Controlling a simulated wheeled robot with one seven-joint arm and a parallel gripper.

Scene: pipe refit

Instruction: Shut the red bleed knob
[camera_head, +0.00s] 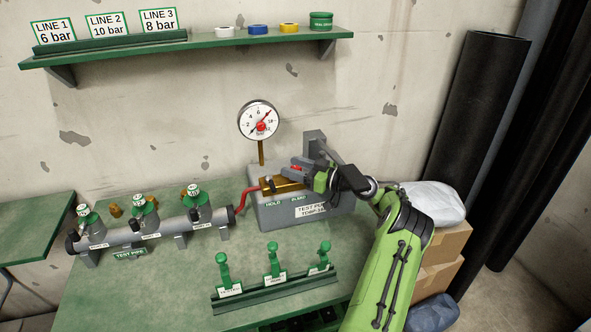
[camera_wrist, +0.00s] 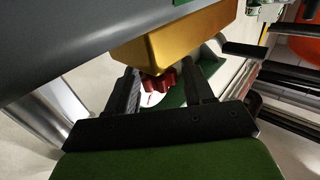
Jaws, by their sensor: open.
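The red bleed knob (camera_wrist: 158,84) sits under the end of a brass block in the wrist view, between my open fingers. In the head view only a bit of red (camera_head: 294,167) shows by my fingers. The brass block (camera_head: 284,184) is on top of the grey test pump (camera_head: 270,214). My gripper (camera_wrist: 160,88) is open, with one dark finger on each side of the knob; I cannot tell whether either finger touches it. In the head view my gripper (camera_head: 306,172) is at the pump's top, partly hiding it.
A pressure gauge (camera_head: 258,121) stands above the pump. A red hose (camera_head: 247,196) links the pump to the test pipe (camera_head: 150,233) at left. A rack with green-handled parts (camera_head: 273,289) stands in front. Boxes (camera_head: 446,245) and dark pipes (camera_head: 475,110) are at right.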

